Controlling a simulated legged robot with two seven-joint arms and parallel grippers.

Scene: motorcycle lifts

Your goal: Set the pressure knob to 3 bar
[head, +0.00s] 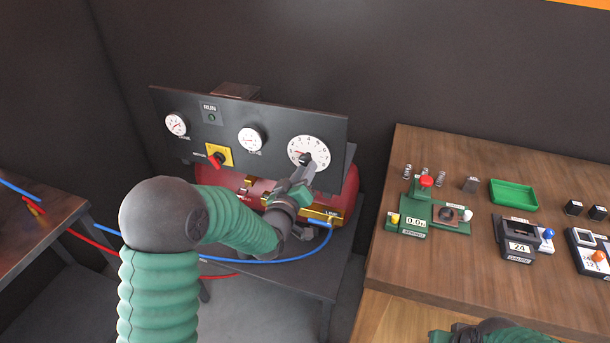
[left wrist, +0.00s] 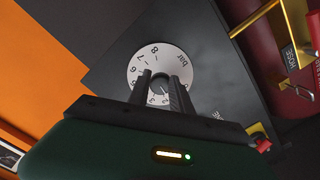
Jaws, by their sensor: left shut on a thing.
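The pressure knob (left wrist: 161,80) is a dark knob in the middle of a white numbered dial (head: 317,145) on the right of the dark panel. The dial also shows in the left wrist view (left wrist: 137,67), with numbers and the word bar. My left gripper (head: 305,160) reaches up to the dial from below. In the left wrist view its two dark fingers (left wrist: 162,88) are on either side of the knob, shut on it. The fingers cover part of the dial, and I cannot tell the exact setting. My right arm shows only at the bottom edge; its gripper cannot be made out.
The panel (head: 280,115) also carries two gauges (head: 177,124) (head: 250,139), a RUN lamp (head: 211,117) and a red switch on a yellow plate (head: 219,155). A red tank (head: 348,190) and blue hose (head: 290,258) sit below. A wooden bench (head: 420,270) with several devices stands at right.

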